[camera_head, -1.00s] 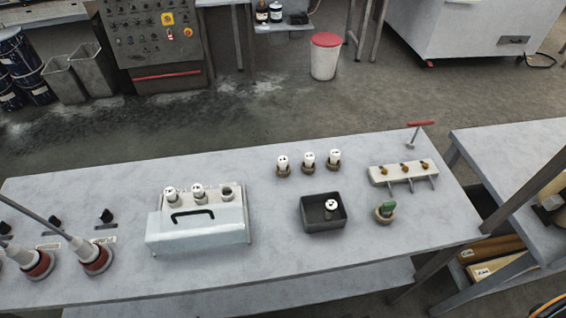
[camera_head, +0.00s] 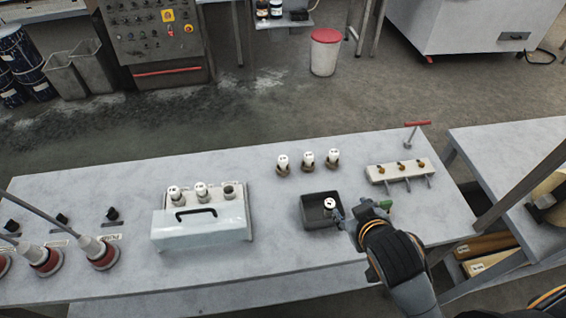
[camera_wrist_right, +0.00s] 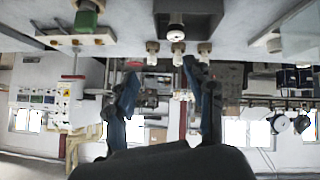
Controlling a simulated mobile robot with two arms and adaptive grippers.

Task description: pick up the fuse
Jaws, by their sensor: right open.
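A white fuse (camera_head: 329,204) stands in a small dark tray (camera_head: 306,221) on the grey table. Three more white fuses stand in brown holders behind the tray; the middle one (camera_head: 308,158) is typical. Two fuses (camera_head: 201,189) sit in the white fuse box (camera_head: 200,224) at left. My right gripper (camera_head: 355,212) is just right of the tray, close to the fuse in it. In the right wrist view its fingers (camera_wrist_right: 160,88) are spread and empty, and the tray fuse (camera_wrist_right: 176,32) shows beyond them. My left gripper is not in view.
A pale block with brass-coloured knobs (camera_head: 400,171) and a red-handled T-bar (camera_head: 417,124) stand at the right. A green-topped part (camera_head: 387,205) is partly hidden by my right gripper. Red-based handles (camera_head: 100,254) stand at left. The table between box and tray is clear.

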